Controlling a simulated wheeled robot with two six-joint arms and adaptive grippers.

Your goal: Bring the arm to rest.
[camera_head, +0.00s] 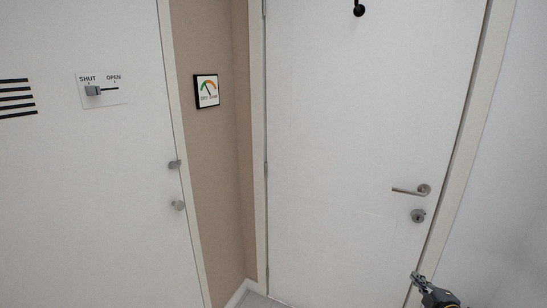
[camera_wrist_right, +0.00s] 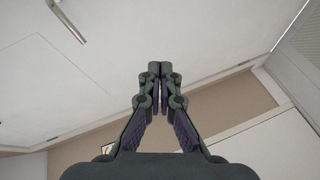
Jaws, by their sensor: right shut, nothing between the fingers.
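My right gripper (camera_head: 418,279) shows at the bottom right of the head view, in front of the lower right part of a white door. In the right wrist view the right gripper (camera_wrist_right: 160,70) is shut, with its fingertips together and nothing between them. The rest of the right arm is mostly outside the head view. My left gripper is not in either view.
The white door (camera_head: 340,150) is closed, with a lever handle (camera_head: 411,190) above my right gripper. A slider panel marked SHUT and OPEN (camera_head: 115,98) is on the left white panel (camera_head: 90,200). A small gauge (camera_head: 207,91) hangs on the beige wall (camera_head: 215,150).

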